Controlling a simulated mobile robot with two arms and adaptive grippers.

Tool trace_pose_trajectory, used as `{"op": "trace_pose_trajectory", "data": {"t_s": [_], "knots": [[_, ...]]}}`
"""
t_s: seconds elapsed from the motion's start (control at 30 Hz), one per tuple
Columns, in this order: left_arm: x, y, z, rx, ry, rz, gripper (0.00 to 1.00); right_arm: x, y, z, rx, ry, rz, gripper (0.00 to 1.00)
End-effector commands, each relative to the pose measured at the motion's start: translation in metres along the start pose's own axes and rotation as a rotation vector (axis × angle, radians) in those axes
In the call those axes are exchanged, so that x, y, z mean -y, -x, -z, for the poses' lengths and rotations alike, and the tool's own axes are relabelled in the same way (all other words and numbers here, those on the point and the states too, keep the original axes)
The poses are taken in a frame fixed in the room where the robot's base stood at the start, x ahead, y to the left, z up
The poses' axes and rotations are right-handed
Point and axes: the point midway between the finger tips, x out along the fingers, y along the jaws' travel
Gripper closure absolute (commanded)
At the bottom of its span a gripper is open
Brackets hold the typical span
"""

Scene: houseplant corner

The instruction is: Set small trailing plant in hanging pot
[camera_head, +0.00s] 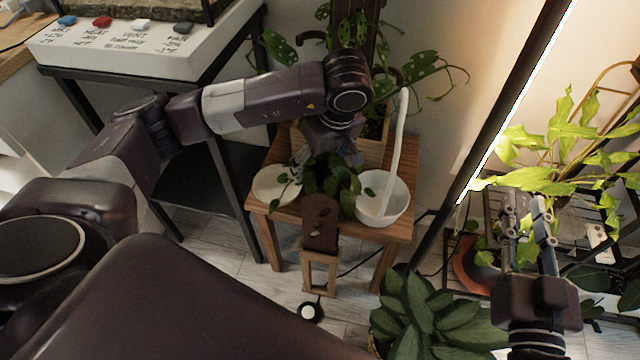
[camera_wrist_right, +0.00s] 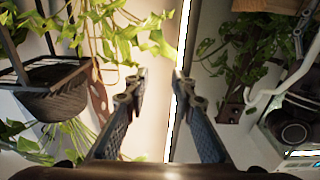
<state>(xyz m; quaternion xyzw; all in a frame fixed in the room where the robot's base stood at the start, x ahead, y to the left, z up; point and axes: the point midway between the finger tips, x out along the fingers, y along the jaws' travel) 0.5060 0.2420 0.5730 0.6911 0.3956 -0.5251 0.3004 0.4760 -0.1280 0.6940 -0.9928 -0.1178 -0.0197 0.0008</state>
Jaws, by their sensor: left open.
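The small trailing plant (camera_head: 334,184), with dark green leaves, is on the wooden stool (camera_head: 400,228), between a white saucer and the hanging pot. Its base is hidden. The white hanging pot (camera_head: 371,212) stands on the stool's right side, with a white strap (camera_head: 397,150) rising from it. It looks empty. My left gripper (camera_head: 325,160) is open, pointing down right above the plant. Leaves and the wrist partly hide its fingers, so I cannot tell whether they touch the plant. My right gripper (camera_head: 527,203) is open and empty, well right of the stool. It also shows in the right wrist view (camera_wrist_right: 157,88).
The white saucer (camera_head: 274,187) lies on the stool's left side. A larger plant in a wooden planter (camera_head: 376,152) stands behind. A dark slanted pole (camera_head: 470,175) rises between the stool and my right gripper. A broad-leaved plant (camera_head: 425,315) fills the front floor.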

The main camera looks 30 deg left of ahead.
Motion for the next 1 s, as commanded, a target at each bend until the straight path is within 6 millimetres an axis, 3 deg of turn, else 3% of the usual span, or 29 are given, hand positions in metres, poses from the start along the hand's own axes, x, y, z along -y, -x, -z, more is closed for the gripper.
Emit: {"op": "trace_pose_trajectory", "data": {"t_s": [0.17, 0.5, 0.87, 1.0], "knots": [[-0.001, -0.014, -0.003, 0.002, 0.000, 0.001, 0.27, 0.003, -0.001, 0.020, -0.103, -0.003, 0.006, 0.77], [-0.003, -0.047, -0.006, 0.002, 0.001, 0.000, 0.27, 0.010, 0.012, 0.082, -0.392, -0.012, 0.021, 0.77], [-0.003, -0.051, -0.005, 0.001, 0.000, -0.001, 0.27, 0.011, 0.016, 0.093, -0.443, -0.014, 0.023, 0.77], [-0.003, -0.051, -0.005, 0.001, 0.000, -0.001, 0.40, 0.011, 0.016, 0.093, -0.442, -0.014, 0.023, 0.77]]}}
